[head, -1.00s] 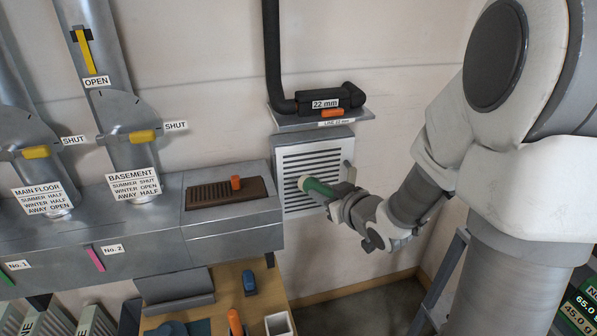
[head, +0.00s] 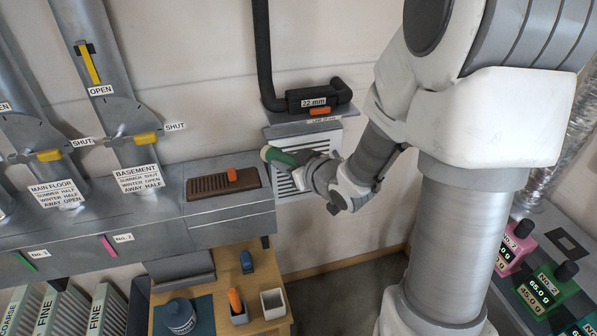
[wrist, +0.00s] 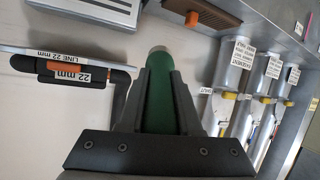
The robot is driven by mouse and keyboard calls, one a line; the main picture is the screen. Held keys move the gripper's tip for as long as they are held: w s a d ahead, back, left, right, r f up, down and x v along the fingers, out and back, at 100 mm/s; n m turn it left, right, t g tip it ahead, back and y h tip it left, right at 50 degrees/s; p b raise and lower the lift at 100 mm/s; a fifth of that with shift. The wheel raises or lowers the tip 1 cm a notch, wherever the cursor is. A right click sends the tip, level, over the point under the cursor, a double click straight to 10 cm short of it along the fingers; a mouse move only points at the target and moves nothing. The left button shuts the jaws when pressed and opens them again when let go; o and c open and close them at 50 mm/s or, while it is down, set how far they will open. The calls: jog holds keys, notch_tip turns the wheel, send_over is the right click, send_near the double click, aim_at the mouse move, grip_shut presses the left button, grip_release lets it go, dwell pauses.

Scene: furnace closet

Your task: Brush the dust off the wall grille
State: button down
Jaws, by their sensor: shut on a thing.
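The wall grille (head: 288,186) is a pale slatted panel on the wall below the 22 mm pipe shelf. My gripper (head: 302,161) is in front of its upper part and hides some slats. It is shut on a green-handled brush (head: 280,157), whose pale round end points left. In the wrist view the green handle (wrist: 160,115) lies between the two dark fingers. The grille (wrist: 100,8) shows at the top left there. I cannot see bristles, dust, or whether the brush touches the grille.
A dark pipe (head: 263,60) and a small shelf (head: 302,127) are above the grille. A metal duct box with a brown vent (head: 222,184) is to the left. A wooden bench (head: 228,262) below holds a blue item, an orange-handled tool and a white cup (head: 273,304).

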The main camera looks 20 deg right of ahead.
jog(key=w+d+f+m+h+b, duration=0.1)
jog(key=w+d+f+b, duration=0.15)
jog(key=f+b, duration=0.7)
jog(key=w+d+f+h+b, duration=0.2)
jog(key=d+f+b, duration=0.2)
jog(key=f+b, duration=0.6)
jog(key=w+d+f+m+h+b, duration=0.15)
jog(key=d+f+b, duration=0.25)
jog(key=f+b, duration=0.6)
jog(key=w+r, duration=0.1)
jog(key=w, duration=0.6)
jog(key=shift+w+a+r+t+b, duration=0.2)
jog(key=shift+w+r+t+b, duration=0.1)
jog(key=shift+w+b, duration=0.15)
jog(key=shift+n+y, duration=0.25)
jog(key=shift+d, duration=0.1)
jog(key=shift+d+p, duration=0.45)
jog(key=shift+d, duration=0.55)
